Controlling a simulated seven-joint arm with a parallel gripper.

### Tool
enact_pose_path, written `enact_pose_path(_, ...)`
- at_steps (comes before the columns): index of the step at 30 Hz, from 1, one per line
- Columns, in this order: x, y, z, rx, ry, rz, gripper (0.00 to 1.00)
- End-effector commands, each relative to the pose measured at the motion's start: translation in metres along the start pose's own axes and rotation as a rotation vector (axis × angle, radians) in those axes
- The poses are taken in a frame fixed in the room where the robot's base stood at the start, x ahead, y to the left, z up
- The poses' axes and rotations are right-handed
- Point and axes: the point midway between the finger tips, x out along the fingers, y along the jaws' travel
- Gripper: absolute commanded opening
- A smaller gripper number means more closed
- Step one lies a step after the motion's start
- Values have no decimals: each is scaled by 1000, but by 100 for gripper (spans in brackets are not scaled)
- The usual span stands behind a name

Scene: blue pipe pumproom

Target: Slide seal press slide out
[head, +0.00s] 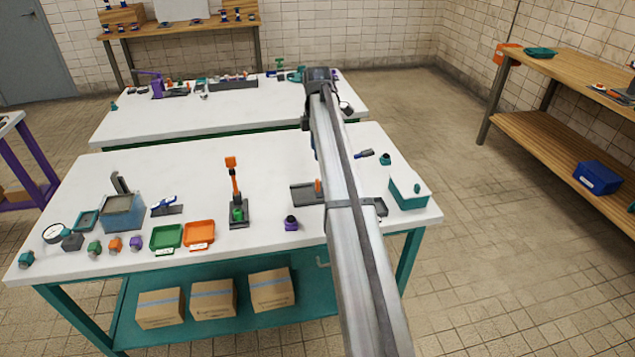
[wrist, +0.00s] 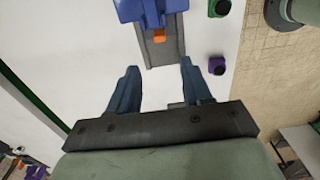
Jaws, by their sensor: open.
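In the wrist view, a grey slide base (wrist: 164,54) lies on the white tabletop, with a small orange block (wrist: 159,36) on it. A blue body (wrist: 148,10) straddles it at the top edge and is cut off there. I take this to be the seal press. In the head view, a grey base (head: 303,197) with an orange part (head: 318,186) shows beside my arm, which hides much of it. My gripper (wrist: 158,68) is open and empty. Its blue fingers are spread, pointing toward the near end of the slide base. Contact cannot be told.
A purple-and-black knob (wrist: 217,66) stands beside the slide base, near the table edge. In the head view, an orange-and-green upright press (head: 236,195), green tray (head: 167,237) and orange tray (head: 200,233) stand left. A teal-and-white box (head: 408,193) stands right.

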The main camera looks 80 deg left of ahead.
Motion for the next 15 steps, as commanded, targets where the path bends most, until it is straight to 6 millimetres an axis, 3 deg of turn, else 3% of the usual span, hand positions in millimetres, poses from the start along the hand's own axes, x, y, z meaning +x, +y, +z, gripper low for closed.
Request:
enact_pose_path(5,20,-1,0,1,0,-2,49)
enact_pose_path(15,79,-1,0,1,0,-1,49)
